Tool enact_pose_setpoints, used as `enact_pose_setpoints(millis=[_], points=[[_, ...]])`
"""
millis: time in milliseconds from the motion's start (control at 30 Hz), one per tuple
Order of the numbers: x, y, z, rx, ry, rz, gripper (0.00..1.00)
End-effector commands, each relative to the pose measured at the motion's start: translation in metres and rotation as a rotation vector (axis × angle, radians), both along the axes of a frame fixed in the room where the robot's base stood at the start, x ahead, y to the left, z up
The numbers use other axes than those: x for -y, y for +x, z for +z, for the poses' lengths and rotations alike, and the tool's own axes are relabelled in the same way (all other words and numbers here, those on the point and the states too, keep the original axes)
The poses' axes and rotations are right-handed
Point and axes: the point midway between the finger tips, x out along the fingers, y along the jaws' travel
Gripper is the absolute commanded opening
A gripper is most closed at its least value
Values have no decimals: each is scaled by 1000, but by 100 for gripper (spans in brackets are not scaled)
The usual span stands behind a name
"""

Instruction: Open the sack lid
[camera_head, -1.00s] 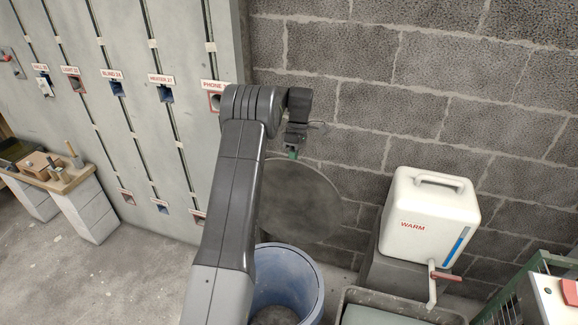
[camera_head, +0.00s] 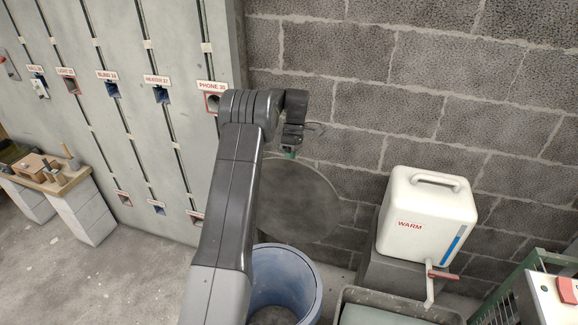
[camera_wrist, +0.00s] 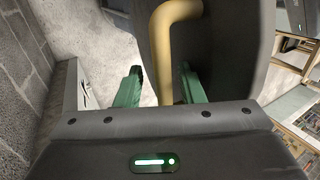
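A blue bin (camera_head: 262,290) stands on the floor below my arm, open at the top. Its round dark grey lid (camera_head: 300,205) stands raised, nearly upright, behind the bin near the block wall. My gripper (camera_head: 289,154) is at the lid's top edge. In the wrist view the dark lid (camera_wrist: 228,50) fills the upper middle, with a bent tan handle (camera_wrist: 163,50) on it. The green fingers of my gripper (camera_wrist: 160,88) are apart, with the handle's lower part between them, nearer the right finger; a gap shows at the left finger. My arm hides part of the bin and lid.
A white WARM container (camera_head: 428,218) with a tap stands on a block at the right. A grey-rimmed basin (camera_head: 345,298) is below it. A panel with labelled sockets (camera_head: 150,120) rises at the left. A low bench (camera_head: 62,187) stands beyond open floor.

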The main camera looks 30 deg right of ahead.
Motion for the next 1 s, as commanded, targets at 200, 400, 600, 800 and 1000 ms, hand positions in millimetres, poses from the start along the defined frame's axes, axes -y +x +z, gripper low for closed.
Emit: enact_pose_setpoints(millis=[200,400,600,800,1000], points=[[1,1,20,3,-4,0,36],[0,1,61,3,-4,0,36],[-1,0,94,0,0,1,36],[-1,0,100,0,1,1,36],[-1,0,99,0,1,1,36]])
